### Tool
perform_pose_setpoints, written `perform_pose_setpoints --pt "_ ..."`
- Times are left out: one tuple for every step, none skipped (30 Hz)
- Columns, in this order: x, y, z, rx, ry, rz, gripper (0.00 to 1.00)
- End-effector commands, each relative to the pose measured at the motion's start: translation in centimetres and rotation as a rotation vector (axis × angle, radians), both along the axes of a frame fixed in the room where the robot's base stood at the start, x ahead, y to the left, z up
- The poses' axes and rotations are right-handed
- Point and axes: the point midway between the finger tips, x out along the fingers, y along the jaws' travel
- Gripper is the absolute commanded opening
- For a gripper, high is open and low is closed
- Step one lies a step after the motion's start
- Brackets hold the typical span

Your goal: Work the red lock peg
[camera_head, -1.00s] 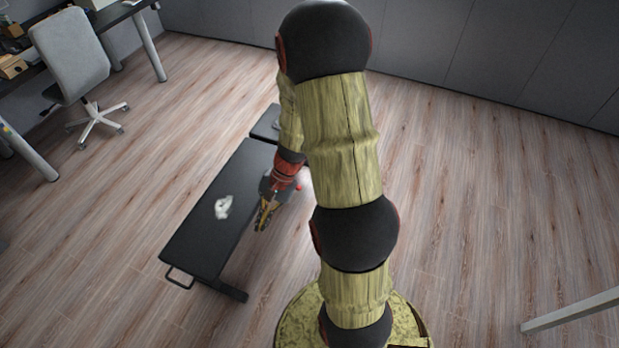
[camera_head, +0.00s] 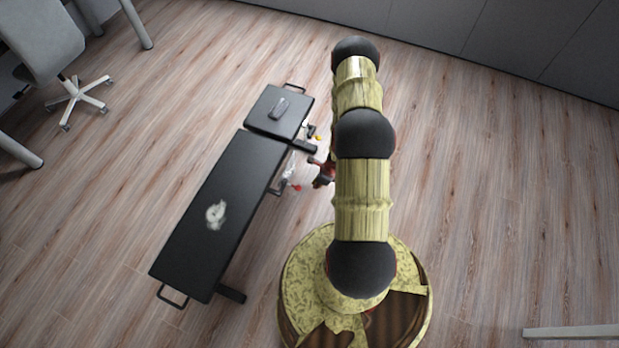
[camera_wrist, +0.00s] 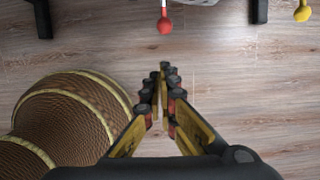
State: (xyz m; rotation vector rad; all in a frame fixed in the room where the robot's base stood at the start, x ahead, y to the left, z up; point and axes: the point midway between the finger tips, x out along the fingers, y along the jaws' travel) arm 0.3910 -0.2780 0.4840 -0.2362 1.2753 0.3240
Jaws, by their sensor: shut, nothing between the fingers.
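The red lock peg (camera_wrist: 165,22) hangs near the top middle of the wrist view, a red knob on a thin pale shaft. In the head view it shows as a small red knob (camera_head: 296,187) at the right side of the black bench (camera_head: 190,262), low beside its pad. My gripper (camera_wrist: 163,76) is shut and empty, with its tips below the knob in the wrist view and a gap between them. In the head view my arm hides most of the gripper, to the right of the bench.
A yellow knob (camera_wrist: 303,12) sits to the right of the red one. A white crumpled item (camera_head: 215,213) lies on the long pad, and a small dark object (camera_head: 280,108) on the short pad. An office chair (camera_head: 45,45) stands at left. Wood floor right of the bench is open.

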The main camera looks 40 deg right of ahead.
Motion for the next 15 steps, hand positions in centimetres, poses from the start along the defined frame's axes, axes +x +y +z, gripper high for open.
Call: perform_pose_setpoints --pt "-0.3 -0.3 -0.2 -0.007 0.015 -0.022 0.0" --pt "-0.5 -0.5 -0.2 -0.01 0.024 -0.034 0.0" --pt "-0.8 -0.6 -0.3 -0.013 0.036 -0.042 0.0" --pt "-1.0 -0.7 -0.4 -0.017 0.043 -0.044 0.0" --pt "-1.1 -0.7 -0.5 -0.019 0.05 -0.035 0.0" --pt "-1.2 -0.7 -0.7 -0.021 0.052 -0.026 0.0" --pt "-1.1 -0.7 -0.9 -0.022 0.051 -0.023 0.0" --pt "-1.0 -0.7 -1.1 -0.022 0.05 -0.022 0.0" --pt "-0.9 -0.6 -1.5 -0.021 0.049 -0.021 0.0" --pt "-0.9 -0.6 -1.9 -0.021 0.049 -0.021 0.0" --pt "-0.8 -0.5 -2.3 -0.021 0.049 -0.02 0.0" --pt "-0.7 -0.4 -3.0 -0.02 0.049 -0.021 0.0" --pt "-0.6 -0.4 -3.5 -0.02 0.049 -0.021 0.0" --pt "-0.4 -0.4 -4.0 -0.021 0.049 -0.021 0.0" --pt "-0.3 -0.3 -4.8 -0.02 0.049 -0.021 0.0"
